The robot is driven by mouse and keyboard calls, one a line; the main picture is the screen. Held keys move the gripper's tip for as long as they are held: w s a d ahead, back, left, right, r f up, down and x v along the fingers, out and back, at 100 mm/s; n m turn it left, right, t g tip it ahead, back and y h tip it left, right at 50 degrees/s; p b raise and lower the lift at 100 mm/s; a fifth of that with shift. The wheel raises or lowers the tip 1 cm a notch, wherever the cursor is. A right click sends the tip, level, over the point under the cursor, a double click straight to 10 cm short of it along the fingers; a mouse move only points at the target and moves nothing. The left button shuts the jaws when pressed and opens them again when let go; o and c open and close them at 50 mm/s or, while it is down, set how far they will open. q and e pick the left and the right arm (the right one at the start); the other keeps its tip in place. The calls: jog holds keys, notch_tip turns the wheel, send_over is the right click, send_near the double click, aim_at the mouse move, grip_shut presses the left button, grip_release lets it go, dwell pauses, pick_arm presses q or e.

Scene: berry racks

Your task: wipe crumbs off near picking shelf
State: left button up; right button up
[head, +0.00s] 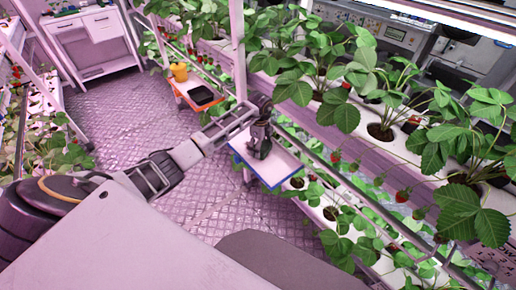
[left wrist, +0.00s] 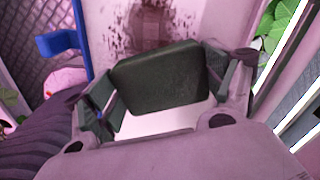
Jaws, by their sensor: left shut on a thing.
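The near picking shelf (head: 287,168) is a small white board with a blue edge, beside the plant racks in the head view. My left gripper (head: 261,133) is over it, shut on a dark sponge-like block. In the left wrist view the block (left wrist: 160,78) sits between the two fingers of my left gripper (left wrist: 165,90). Dark crumbs (left wrist: 150,22) lie scattered on the pale shelf surface just beyond the block. Whether the block touches the shelf cannot be told. The gripper hides part of the shelf in the head view. My right gripper is not in view.
A second, orange-edged shelf (head: 182,85) farther back holds a yellow cup (head: 179,72) and a black flat item (head: 201,95). Strawberry plants (head: 380,90) in white gutters line the right. A white cabinet (head: 90,38) stands at the back left. The metal floor (head: 120,110) between is clear.

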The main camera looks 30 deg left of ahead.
aim_at(267, 142)
pick_arm(q)
jog(key=shift+w, duration=0.25)
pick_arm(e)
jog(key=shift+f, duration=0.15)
pick_arm(q)
jog(key=shift+w+d+b, duration=0.25)
jog(key=shift+w+b, duration=0.1)
jog(key=shift+w+d+f+b, duration=0.2)
jog(key=shift+w+b, duration=0.2)
jog(key=shift+w, duration=0.2)
jog(key=shift+w+d, duration=0.2)
jog(key=shift+w, duration=0.25)
jog(key=shift+r, duration=0.15)
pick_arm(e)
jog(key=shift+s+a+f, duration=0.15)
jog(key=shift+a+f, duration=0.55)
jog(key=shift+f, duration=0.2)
pick_arm(q)
jog(key=shift+w, duration=0.1)
